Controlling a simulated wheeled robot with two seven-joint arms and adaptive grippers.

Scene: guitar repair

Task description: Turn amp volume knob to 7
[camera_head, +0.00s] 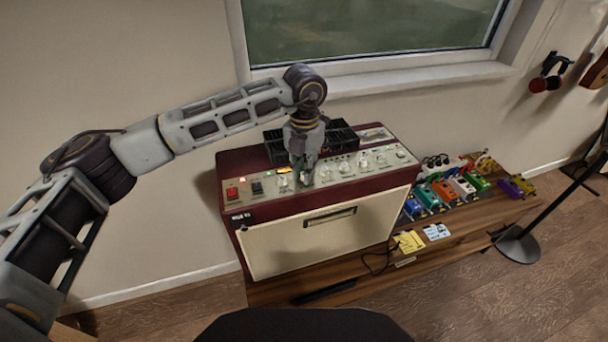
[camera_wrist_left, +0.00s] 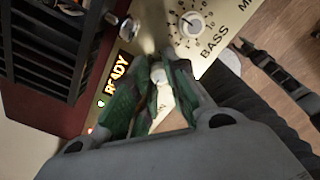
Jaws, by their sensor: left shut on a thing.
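The amp (camera_head: 315,240) has a dark red body, a cream front and a row of pale knobs along its top panel. My right gripper is not in view.
A black slatted unit (camera_head: 340,134) sits behind the knobs on the amp top. A red switch (camera_head: 232,194) is at the panel's left end. Several coloured pedals (camera_head: 428,198) stand on the wooden bench (camera_head: 365,285) to the right. A window (camera_head: 370,30) is behind.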

